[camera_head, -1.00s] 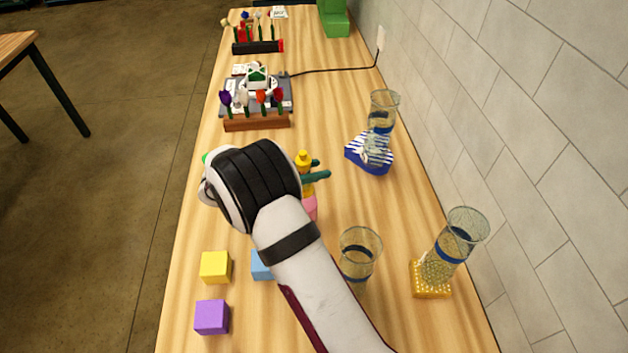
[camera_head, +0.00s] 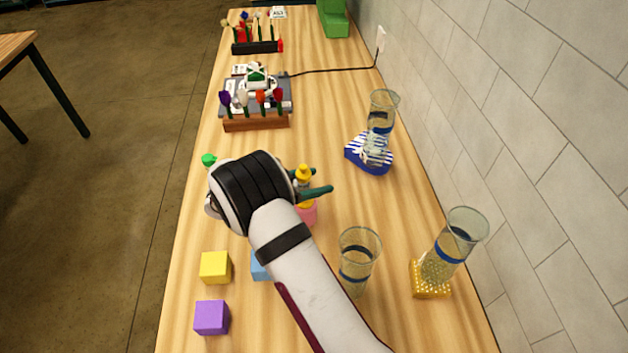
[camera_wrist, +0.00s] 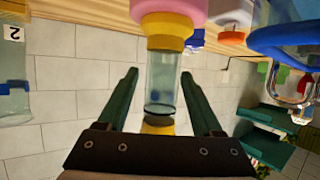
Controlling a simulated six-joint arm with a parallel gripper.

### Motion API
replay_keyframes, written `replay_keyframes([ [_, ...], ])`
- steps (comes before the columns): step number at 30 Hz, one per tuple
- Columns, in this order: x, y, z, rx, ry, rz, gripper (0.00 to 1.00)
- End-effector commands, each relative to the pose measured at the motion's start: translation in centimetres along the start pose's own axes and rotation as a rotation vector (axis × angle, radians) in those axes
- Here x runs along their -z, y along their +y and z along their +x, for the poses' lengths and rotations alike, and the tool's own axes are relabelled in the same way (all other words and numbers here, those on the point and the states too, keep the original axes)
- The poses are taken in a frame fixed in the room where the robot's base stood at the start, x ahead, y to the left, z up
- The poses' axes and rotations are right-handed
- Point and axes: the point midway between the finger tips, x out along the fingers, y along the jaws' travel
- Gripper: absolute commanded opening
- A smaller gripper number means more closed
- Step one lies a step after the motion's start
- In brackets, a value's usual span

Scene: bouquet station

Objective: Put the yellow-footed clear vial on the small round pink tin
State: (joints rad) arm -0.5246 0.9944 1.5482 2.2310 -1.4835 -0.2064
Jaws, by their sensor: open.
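The clear vial (camera_wrist: 163,80) stands upright with its yellow foot (camera_wrist: 168,32) on the round pink tin (camera_wrist: 175,8), in the upside-down wrist view. The foot appears to rest on the tin. The vial's other end is also yellow. My gripper (camera_wrist: 160,85) is open, with a dark green finger on each side of the vial and a gap to both. In the head view, the vial's yellow top (camera_head: 303,172) and part of the pink tin (camera_head: 308,213) show beside my gripper (camera_head: 312,182). My wrist hides part of them.
A clear tumbler (camera_head: 358,262) stands to the right of my arm. Others stand on a gold block (camera_head: 431,284) and a blue striped mat (camera_head: 354,157). Yellow (camera_head: 215,267), purple (camera_head: 211,317) and blue (camera_head: 260,267) cubes lie nearer. A flower rack (camera_head: 257,121) is farther back.

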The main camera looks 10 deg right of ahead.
Motion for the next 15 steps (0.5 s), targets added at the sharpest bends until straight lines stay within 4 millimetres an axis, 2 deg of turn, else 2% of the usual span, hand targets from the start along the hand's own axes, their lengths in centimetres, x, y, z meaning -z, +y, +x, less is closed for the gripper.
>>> replay_keyframes([
  [2,0.1,-0.1,-0.8,0.002,-0.001,0.001,0.67],
  [12,0.1,-0.1,-9.9,0.003,-0.001,0.001,0.67],
  [15,0.1,-0.1,-11.4,0.002,0.001,0.001,0.67],
])
